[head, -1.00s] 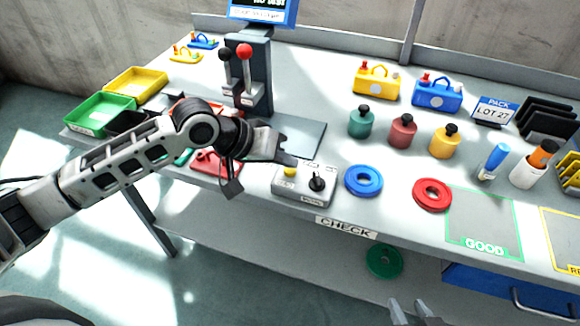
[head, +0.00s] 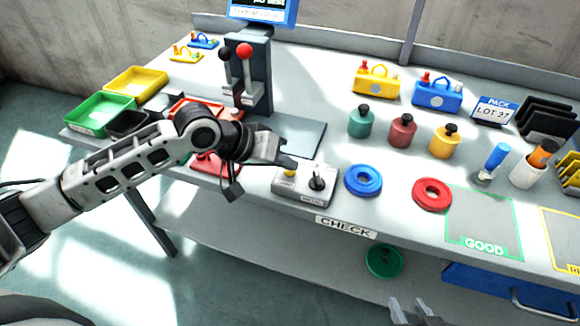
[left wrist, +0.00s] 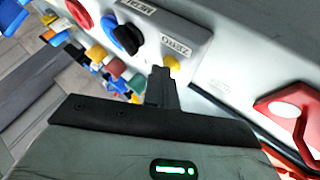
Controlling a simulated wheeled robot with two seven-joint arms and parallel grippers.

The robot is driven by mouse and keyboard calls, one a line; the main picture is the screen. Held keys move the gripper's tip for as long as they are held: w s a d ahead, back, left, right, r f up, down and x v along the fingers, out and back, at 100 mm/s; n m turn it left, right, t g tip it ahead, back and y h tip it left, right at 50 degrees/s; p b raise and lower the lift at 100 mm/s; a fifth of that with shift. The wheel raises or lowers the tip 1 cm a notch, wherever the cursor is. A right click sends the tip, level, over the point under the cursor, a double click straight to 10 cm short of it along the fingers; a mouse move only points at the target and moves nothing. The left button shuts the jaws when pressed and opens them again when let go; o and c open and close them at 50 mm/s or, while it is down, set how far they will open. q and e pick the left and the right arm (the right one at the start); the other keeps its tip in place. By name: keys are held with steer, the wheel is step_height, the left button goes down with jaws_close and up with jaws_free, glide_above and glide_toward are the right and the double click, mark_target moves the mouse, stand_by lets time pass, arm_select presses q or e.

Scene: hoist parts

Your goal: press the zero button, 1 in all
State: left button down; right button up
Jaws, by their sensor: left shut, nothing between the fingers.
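The grey control box (head: 304,195) sits at the front edge of the bench, with a yellow button and a black knob (head: 316,183) on top. The yellow button (head: 290,172) also shows in the left wrist view (left wrist: 172,62), beside the label ZERO. My left gripper (head: 289,162) is shut and empty, its tip right at the yellow button. In the left wrist view the shut fingertips (left wrist: 161,72) overlap the button's near side; I cannot tell whether they touch it. My right gripper (head: 411,311) is at the bottom edge, its fingers apart and empty.
A blue ring (head: 363,180) and a red ring (head: 432,194) lie right of the box. A test stand with two levers (head: 250,80) rises behind it. Red parts (head: 216,163) lie under my left arm. Several coloured weights (head: 403,131) stand farther back.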

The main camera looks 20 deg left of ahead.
mark_target(285, 173)
arm_select(q)
steer(key=shift+r+p, duration=0.85)
steer(key=shift+p, duration=0.45)
steer(key=shift+r, duration=0.1)
step_height(285, 173, up, 5)
steer(key=p, duration=0.6)
stand_by(0.3)
